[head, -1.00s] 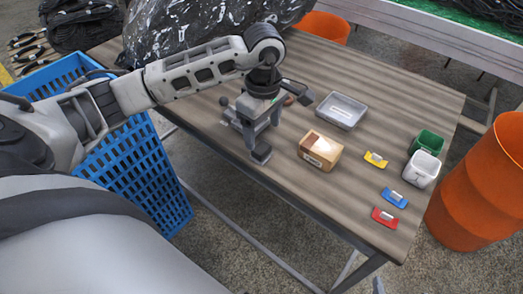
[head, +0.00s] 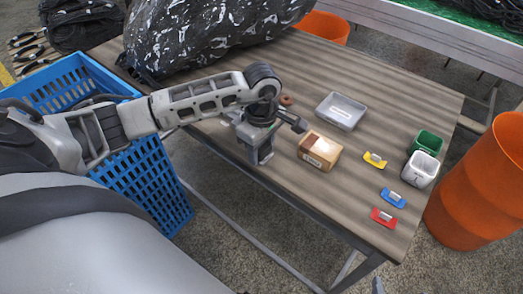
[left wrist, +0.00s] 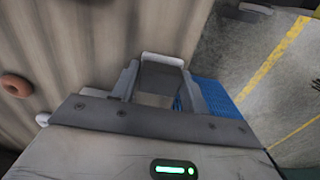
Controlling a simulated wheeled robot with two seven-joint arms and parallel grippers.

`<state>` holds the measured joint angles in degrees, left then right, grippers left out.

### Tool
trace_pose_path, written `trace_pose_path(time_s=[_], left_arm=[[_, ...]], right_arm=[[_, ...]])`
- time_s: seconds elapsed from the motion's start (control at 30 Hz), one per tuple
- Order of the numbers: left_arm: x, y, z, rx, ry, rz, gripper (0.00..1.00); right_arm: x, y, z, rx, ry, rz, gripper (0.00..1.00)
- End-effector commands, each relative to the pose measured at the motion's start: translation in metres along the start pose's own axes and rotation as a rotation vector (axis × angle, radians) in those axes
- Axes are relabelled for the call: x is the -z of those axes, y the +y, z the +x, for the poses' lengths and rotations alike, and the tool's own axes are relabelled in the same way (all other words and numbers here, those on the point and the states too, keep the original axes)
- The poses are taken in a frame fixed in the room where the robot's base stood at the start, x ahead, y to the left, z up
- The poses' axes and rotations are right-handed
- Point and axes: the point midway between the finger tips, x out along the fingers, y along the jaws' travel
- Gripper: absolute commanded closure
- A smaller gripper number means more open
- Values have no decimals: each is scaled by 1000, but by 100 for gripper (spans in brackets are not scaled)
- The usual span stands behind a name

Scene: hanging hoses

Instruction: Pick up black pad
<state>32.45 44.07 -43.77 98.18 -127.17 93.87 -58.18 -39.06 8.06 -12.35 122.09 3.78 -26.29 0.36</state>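My left gripper (head: 262,155) is over the near edge of the wooden table, left of the cardboard box. In the left wrist view its two fingers (left wrist: 160,85) stand partly closed, one on each side of a dark grey, flat piece, apparently the black pad (left wrist: 160,78). The piece fills the gap between the fingertips. A white rounded bar shows just beyond it.
The cardboard box (head: 319,150) stands close right of the gripper. A grey tray (head: 341,111), yellow pad (head: 374,160), blue pad (head: 393,198), red pad (head: 384,218), green bin (head: 427,142) and white bin (head: 421,170) lie further right. A blue crate (head: 150,175) stands left.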

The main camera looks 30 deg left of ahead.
Motion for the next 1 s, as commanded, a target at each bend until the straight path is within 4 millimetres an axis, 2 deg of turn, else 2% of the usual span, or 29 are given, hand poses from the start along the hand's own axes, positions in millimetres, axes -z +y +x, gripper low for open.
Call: trace_pose_path(time_s=[0.43,0.57,0.67,0.93,1.0], left_arm=[[0,0,-4,-2,0,0,78],[1,1,-15,-4,2,-1,78],[1,2,-32,-7,2,1,78],[-50,-15,-95,-9,-2,8,78],[-69,-22,-100,-5,-2,10,78]], right_arm=[[0,0,1,1,0,0,20],[-2,0,2,2,1,2,20],[-4,0,4,4,2,6,20],[-1,0,3,5,8,8,20],[-3,0,4,6,10,9,20]])
